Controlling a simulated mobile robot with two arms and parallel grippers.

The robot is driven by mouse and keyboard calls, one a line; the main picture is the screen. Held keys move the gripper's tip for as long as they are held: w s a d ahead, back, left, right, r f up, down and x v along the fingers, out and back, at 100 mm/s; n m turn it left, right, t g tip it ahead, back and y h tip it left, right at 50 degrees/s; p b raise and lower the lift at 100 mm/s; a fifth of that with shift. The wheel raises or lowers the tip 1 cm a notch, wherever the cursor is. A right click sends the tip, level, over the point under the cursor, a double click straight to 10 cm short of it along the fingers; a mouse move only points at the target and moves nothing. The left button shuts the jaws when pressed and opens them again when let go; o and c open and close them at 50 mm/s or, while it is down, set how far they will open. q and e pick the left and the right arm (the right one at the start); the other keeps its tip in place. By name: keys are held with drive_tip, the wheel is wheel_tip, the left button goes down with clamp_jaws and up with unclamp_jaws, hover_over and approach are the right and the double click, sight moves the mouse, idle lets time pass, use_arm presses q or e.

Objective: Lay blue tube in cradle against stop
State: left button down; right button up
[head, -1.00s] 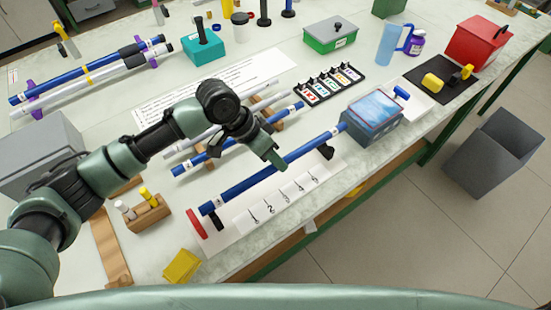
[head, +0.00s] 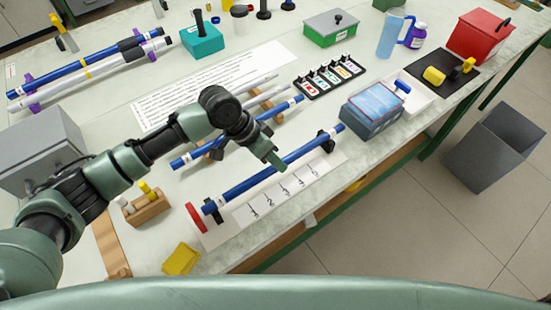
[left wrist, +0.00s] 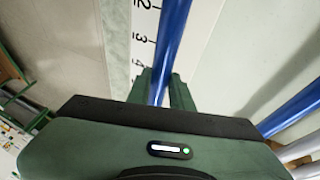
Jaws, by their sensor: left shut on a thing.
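My left gripper (head: 277,161) is shut on the blue tube (head: 255,179), near its middle and towards the right end. In the left wrist view the tube (left wrist: 172,40) runs up from between the fingers. The black cradle supports are under the tube, one near its left end (head: 216,216) and one near its right end (head: 327,144). The tube looks to be at the supports, but I cannot tell whether it rests fully in them. The red stop (head: 195,219) is just beyond the left end; I cannot tell whether they touch. My right gripper is out of view.
A numbered strip (head: 283,196) lies in front of the cradle. Another blue tube (head: 180,163) and pale rods lie on a wooden rack behind. A blue box (head: 371,116) stands right of the cradle, and a yellow block (head: 181,259) lies near the front edge.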

use_arm(q)
drive_tip(key=shift+s+a+p, duration=0.3)
drive_tip(key=shift+a+p, duration=0.15)
drive_tip(key=shift+p, duration=0.05)
idle(0.3)
drive_tip(key=c, duration=1.2)
unclamp_jaws()
drive_tip(key=shift+o, duration=0.2)
